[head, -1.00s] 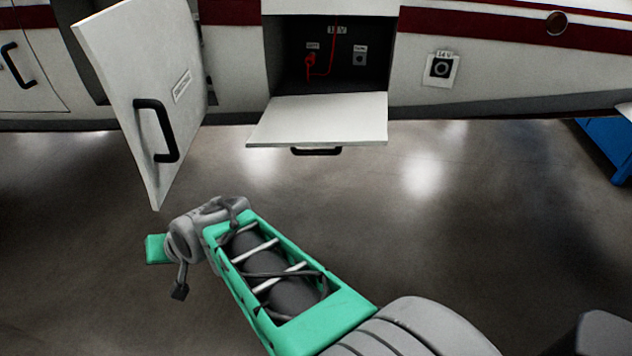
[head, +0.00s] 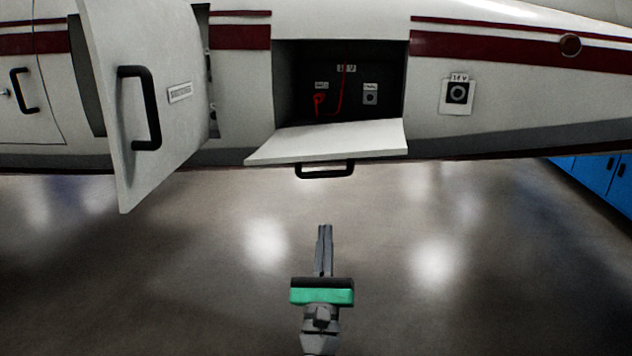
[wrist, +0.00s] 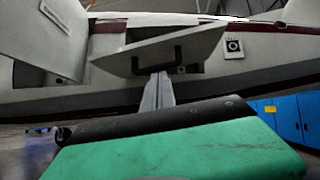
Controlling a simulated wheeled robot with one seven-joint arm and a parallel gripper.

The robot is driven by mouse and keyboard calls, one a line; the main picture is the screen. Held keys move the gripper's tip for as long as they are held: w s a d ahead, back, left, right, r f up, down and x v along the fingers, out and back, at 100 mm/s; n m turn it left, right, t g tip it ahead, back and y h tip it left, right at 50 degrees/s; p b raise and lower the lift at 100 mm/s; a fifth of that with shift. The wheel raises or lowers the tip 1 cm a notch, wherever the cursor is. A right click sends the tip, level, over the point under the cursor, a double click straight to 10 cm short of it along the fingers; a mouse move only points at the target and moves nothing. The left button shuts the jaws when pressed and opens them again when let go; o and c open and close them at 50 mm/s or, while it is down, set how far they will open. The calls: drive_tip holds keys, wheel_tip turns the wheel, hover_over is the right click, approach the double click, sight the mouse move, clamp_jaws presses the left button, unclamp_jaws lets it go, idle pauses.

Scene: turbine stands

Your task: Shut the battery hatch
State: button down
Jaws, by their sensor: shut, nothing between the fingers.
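The battery hatch appears to be the white panel (head: 340,141) hinged along the bottom of the dark compartment (head: 345,85) in the aircraft's side. It hangs open, folded down and outward, with a black handle (head: 325,170) under its outer edge. In the wrist view the panel (wrist: 190,45) and its handle (wrist: 157,60) are seen from below, beyond the fingertips. My gripper (head: 324,232) is shut and empty, pointing at the panel from below and in front. In the head view a gap shows between the fingertips and the handle. The wrist view shows the fingertips (wrist: 158,78) just below the handle.
A second white door (head: 150,110) with a black handle stands open at left. Inside the compartment are a red cable (head: 319,102) and small labelled fittings. A labelled socket (head: 457,94) is on the fuselage at right. Blue cabinets (head: 600,178) stand far right. The floor below is clear.

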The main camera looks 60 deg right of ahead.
sight(326, 174)
drive_tip(key=shift+s+a+r+p+x, duration=0.1)
drive_tip(key=shift+a+r+p+x, duration=0.2)
drive_tip(key=shift+p+x, duration=1.4)
drive_tip(key=shift+s+a+r+p+x, duration=0.1)
drive_tip(key=shift+a+r+p+x, duration=0.45)
drive_tip(key=shift+x, duration=2)
drive_tip(key=shift+s+d+r+p+x, duration=0.1)
drive_tip(key=shift+r+p+x, duration=0.1)
drive_tip(key=shift+p+x, duration=1.55)
drive_tip(key=shift+w+d+r+b, duration=0.2)
drive_tip(key=shift+w+r+b, duration=0.05)
drive_tip(key=shift+b, duration=0.2)
drive_tip(key=shift+r, duration=0.15)
